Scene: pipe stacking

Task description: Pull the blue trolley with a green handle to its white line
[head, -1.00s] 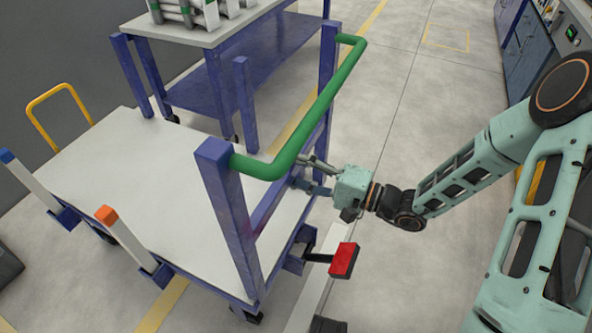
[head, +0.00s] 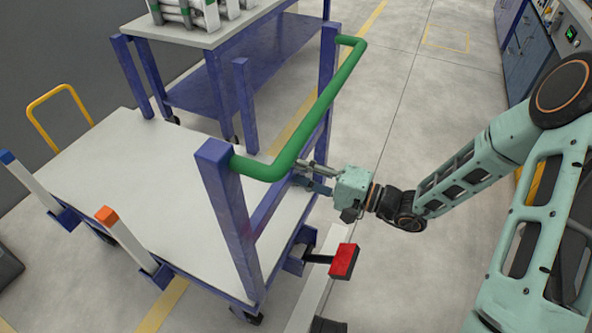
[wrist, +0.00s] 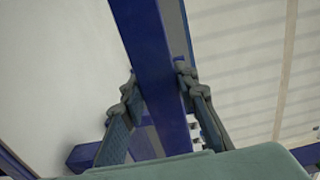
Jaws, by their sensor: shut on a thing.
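The blue trolley has a white deck (head: 130,190), blue end posts (head: 228,215) and a green handle (head: 318,105) along its right end. My gripper (head: 304,174) reaches in from the right, just below the green handle's near bend. In the wrist view, its two fingers (wrist: 156,78) lie on either side of a blue bar (wrist: 152,45) of the trolley frame and are shut on it. The green handle does not show there. A white line (head: 308,300) runs on the floor by the trolley's right end, partly hidden by the pedal and frame.
A red pedal (head: 343,261) sticks out at the trolley's lower right. A second blue trolley (head: 225,85) with pipes (head: 188,14) stands behind. Blue cabinets (head: 520,45) are at the upper right. Floor right of the handle is clear apart from my arm.

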